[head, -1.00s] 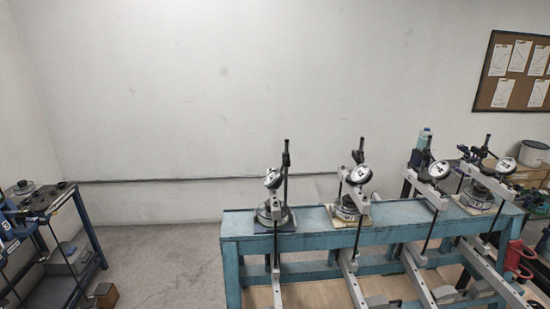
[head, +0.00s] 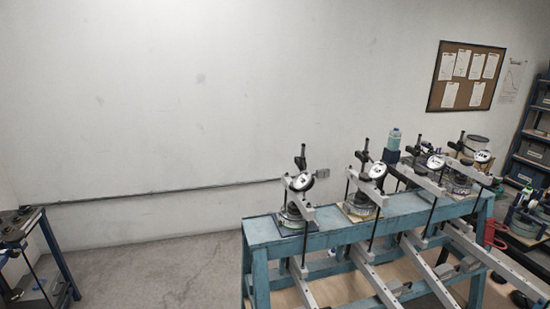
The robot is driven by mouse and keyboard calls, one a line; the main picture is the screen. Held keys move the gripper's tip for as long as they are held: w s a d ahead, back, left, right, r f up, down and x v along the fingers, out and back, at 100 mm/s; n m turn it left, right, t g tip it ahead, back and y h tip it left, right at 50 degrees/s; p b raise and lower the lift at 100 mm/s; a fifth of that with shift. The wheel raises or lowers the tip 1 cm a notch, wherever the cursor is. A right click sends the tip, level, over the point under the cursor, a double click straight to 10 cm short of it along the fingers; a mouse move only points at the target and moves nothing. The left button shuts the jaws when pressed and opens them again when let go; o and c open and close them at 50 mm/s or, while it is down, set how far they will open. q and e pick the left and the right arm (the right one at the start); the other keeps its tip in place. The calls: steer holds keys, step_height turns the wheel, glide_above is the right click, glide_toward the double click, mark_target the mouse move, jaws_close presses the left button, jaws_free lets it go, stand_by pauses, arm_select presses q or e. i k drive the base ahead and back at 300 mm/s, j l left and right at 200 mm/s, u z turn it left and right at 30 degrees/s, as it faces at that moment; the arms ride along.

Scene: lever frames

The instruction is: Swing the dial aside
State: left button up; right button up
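Several dial gauges stand in a row on a blue bench (head: 262,230). The nearest dial (head: 303,181) at the left end has a round white face, on a dark post above a round base (head: 292,217). A second dial (head: 377,171) stands to its right, and a third dial (head: 435,162) and a fourth dial (head: 482,156) follow farther right. Long grey lever arms run from the gauges toward the lower right. Neither of my grippers shows in the head view.
A dark blue rack (head: 45,255) stands at the left edge. Open grey floor (head: 150,270) lies between it and the bench. A blue shelf (head: 530,145) with bins is at the right. A corkboard (head: 466,77) hangs on the wall.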

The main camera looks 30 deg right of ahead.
mark_target(300, 166)
steer(key=i+j, duration=0.2)
steer(key=i, duration=0.2)
steer(key=i+j, duration=0.2)
steer(key=i, duration=0.2)
steer(key=i+j, duration=0.25)
steer(key=i, duration=0.15)
steer(key=i+z, duration=0.45)
steer(key=i+j+z, duration=0.1)
steer(key=i+z, duration=0.35)
steer(key=i+j+z, duration=0.25)
steer(key=z, duration=0.2)
steer(key=i+j+z, duration=0.45)
steer(key=k+l, duration=0.05)
